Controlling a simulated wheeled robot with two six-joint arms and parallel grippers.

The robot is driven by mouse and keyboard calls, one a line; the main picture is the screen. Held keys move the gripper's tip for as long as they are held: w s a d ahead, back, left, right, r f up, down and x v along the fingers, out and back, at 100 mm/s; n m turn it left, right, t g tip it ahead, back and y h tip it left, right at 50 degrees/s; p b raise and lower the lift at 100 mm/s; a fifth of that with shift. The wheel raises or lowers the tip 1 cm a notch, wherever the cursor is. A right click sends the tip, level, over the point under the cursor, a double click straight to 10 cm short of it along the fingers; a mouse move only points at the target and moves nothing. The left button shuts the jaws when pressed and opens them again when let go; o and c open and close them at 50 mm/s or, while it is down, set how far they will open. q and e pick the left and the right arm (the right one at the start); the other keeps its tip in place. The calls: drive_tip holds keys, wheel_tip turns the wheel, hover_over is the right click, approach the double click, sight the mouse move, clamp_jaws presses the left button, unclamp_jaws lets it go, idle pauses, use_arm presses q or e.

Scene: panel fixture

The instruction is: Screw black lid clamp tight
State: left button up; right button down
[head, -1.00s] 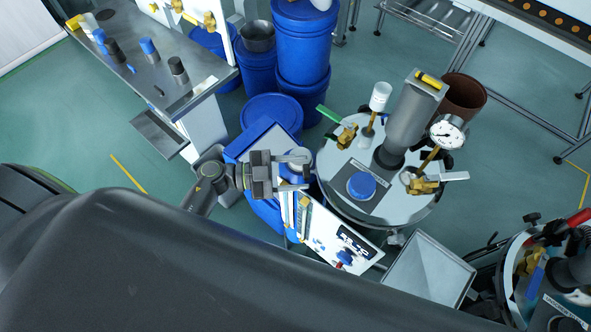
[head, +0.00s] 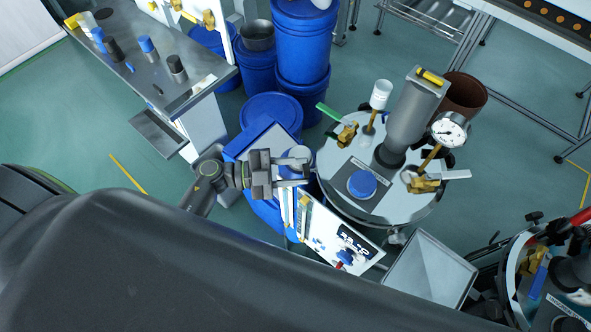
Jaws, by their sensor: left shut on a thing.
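The round steel tank lid (head: 335,160) lies right of the middle, with a blue cap (head: 362,184), a motor column, brass valves and a gauge on it. Small black clamps sit at its rim, one (head: 364,107) at the back and one (head: 446,161) at the right. My left gripper (head: 296,165) is at the lid's left rim, its fingers pointing right. My right gripper is not in view.
A control box (head: 340,237) with a white front stands just below my left gripper. Blue drums (head: 270,110) stand behind. A pressure gauge (head: 449,129) and a brown pot (head: 466,95) are at the tank's right. A metal bench (head: 140,60) is at the upper left.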

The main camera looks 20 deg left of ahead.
use_arm(q)
drive_tip(key=shift+f+m+b, duration=0.1)
drive_tip(key=shift+m+b, duration=0.6)
drive_tip(key=shift+m, duration=1.3)
drive_tip(key=o, duration=1)
drive_tip(key=shift+c, duration=0.2)
